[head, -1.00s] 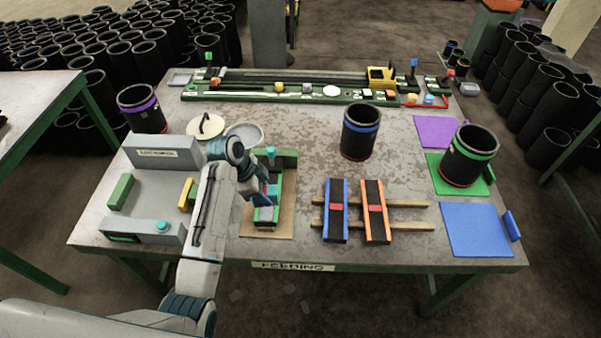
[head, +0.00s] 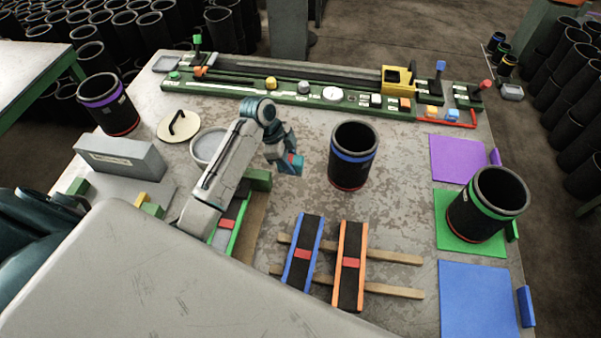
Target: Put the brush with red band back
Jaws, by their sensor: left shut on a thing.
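My left gripper (head: 288,164) is over the table, to the left of the blue-banded sleeve (head: 352,160). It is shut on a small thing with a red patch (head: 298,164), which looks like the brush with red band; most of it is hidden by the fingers. The gripper is beyond and right of a green-framed fixture (head: 232,222), which my arm partly covers. My right gripper is not in view.
Two black-topped rails, blue (head: 302,258) and orange (head: 347,285), lie on wooden strips. A round dish (head: 205,147) and a lid (head: 177,127) are at left. A green-banded sleeve (head: 485,208) stands on the green mat (head: 448,239). A long control rail (head: 330,97) lines the far edge.

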